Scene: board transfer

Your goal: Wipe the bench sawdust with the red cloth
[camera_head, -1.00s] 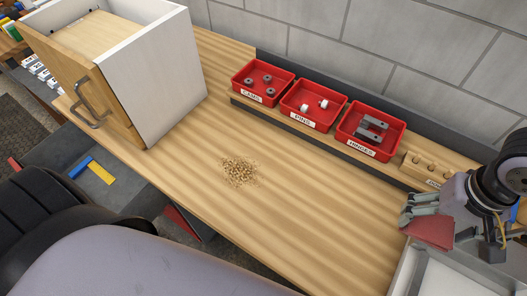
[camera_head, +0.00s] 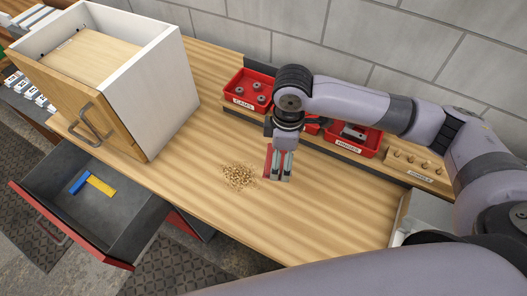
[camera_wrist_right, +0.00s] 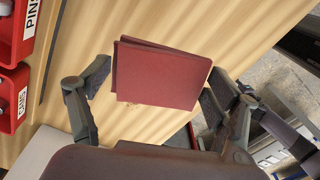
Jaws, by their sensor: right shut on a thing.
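The sawdust (camera_head: 239,177) lies in a loose tan pile on the wooden bench (camera_head: 330,225), near the middle of the head view. My right gripper (camera_head: 279,176) points down just right of the pile. It is shut on the folded red cloth, whose edge (camera_head: 268,161) shows beside the fingers. In the right wrist view the cloth (camera_wrist_right: 160,75) sits flat between the two fingers. I cannot tell whether the cloth touches the bench.
Red bins for cams (camera_head: 245,92) and hinges (camera_head: 352,137) stand along the wall, with the pins bin mostly behind my right arm. A white and wooden cabinet (camera_head: 150,90) stands at left. An open drawer (camera_head: 125,230) holds a yellow (camera_head: 100,186) and a blue piece.

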